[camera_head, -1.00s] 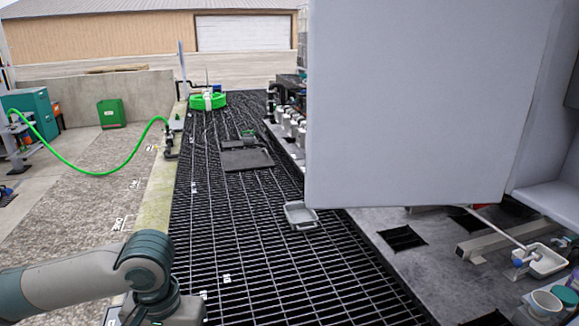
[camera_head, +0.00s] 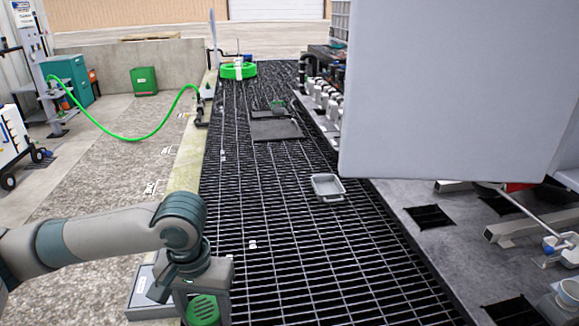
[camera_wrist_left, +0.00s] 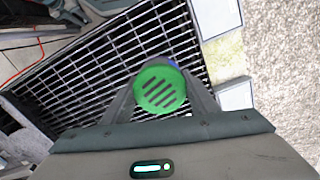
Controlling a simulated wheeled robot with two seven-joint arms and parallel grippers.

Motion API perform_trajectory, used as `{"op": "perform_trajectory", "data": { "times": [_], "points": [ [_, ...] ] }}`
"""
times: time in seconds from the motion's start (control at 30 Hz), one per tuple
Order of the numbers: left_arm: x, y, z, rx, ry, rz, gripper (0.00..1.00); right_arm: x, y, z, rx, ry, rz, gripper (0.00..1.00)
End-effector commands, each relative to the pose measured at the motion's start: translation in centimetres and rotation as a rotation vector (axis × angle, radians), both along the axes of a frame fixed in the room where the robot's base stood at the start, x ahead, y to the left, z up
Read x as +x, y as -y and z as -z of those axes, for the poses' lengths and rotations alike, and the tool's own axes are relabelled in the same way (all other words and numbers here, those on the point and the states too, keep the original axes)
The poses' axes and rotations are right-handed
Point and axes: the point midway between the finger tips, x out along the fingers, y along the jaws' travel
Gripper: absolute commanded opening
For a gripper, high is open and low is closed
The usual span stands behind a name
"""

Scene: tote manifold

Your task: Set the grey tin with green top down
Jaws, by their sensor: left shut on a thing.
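The tin's round green slotted top (camera_head: 203,309) shows at the bottom edge of the head view, under my left wrist. The green top (camera_wrist_left: 159,89) also shows in the left wrist view, between the two fingers. My left gripper (camera_wrist_left: 160,98) is shut on the tin. The tin's grey body is hidden below its top. Dark grating lies beneath it in the wrist view, and I cannot tell how high above it the tin is. My right gripper is not in view.
A small grey tray (camera_head: 327,188) lies on the black grating (camera_head: 290,240). A large pale panel (camera_head: 455,90) blocks the upper right. A grey bench (camera_head: 425,255) with fittings runs along the right. A green hose (camera_head: 125,138) hangs at the left.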

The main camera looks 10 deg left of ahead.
Motion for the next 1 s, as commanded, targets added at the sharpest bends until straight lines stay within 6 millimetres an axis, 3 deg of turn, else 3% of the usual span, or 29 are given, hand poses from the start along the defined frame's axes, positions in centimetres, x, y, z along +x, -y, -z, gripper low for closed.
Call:
{"op": "perform_trajectory", "data": {
  "times": [0.17,0.5,0.7,1.0],
  "points": [
    [-0.3,0.1,1.9,-0.002,-0.005,-0.002,0.29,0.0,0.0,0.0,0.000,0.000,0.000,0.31],
    [-2.2,0.1,10.0,-0.005,-0.008,-0.004,0.29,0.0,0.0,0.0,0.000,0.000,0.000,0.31],
    [-3.5,0.0,13.7,-0.002,-0.004,-0.003,0.29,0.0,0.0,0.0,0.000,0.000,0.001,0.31],
    [-4.0,0.0,14.9,0.000,0.000,0.000,0.29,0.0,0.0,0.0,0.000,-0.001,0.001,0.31]
  ]
}}
